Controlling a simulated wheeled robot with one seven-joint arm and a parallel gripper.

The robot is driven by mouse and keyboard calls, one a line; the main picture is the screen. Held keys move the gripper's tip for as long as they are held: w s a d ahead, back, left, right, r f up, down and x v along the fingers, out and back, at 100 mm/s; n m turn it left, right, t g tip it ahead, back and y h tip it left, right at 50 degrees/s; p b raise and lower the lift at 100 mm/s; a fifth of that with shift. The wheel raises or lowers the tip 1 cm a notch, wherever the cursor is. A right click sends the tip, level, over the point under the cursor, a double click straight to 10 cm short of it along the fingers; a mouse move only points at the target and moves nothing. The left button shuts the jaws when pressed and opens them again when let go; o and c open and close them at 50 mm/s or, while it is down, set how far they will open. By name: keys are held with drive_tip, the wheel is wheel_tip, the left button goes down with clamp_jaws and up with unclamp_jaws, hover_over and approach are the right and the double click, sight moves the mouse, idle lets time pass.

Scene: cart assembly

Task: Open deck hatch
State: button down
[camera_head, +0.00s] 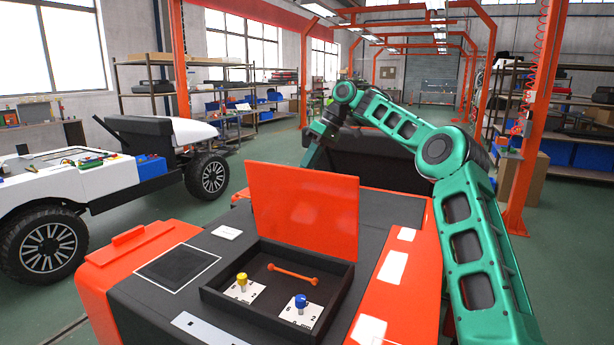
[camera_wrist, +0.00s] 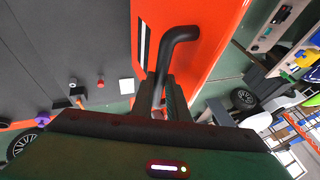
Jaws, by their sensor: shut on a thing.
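The deck hatch is an orange flat lid (camera_head: 302,208), standing raised and nearly upright at the back edge of a dark open compartment (camera_head: 335,315). In the wrist view, a black bent handle (camera_wrist: 180,36) stands on an orange panel (camera_wrist: 208,62), which looks like the lid's outer face. My gripper (camera_wrist: 163,88) is shut on this handle.
The compartment holds a yellow knob (camera_head: 242,281), a blue knob (camera_head: 301,300) and an orange bar (camera_head: 293,274). My green arm reaches around the cart's right side. A white vehicle (camera_head: 75,195) stands at left. An orange post (camera_head: 540,120) stands at right.

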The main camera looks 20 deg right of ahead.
drive_tip(key=shift+w+d+f, duration=0.2)
drive_tip(key=shift+w+d, duration=0.1)
drive_tip(key=shift+d, duration=0.1)
drive_tip(key=shift+d, duration=0.1)
drive_tip(key=c, duration=1.7)
unclamp_jaws()
drive_tip(key=shift+w+d+f, duration=0.1)
drive_tip(key=shift+w, duration=0.05)
drive_tip(key=shift+w+v, duration=0.15)
drive_tip(key=shift+v, duration=1.8)
drive_tip(key=shift+w+v, duration=0.1)
drive_tip(key=shift+v, duration=1.8)
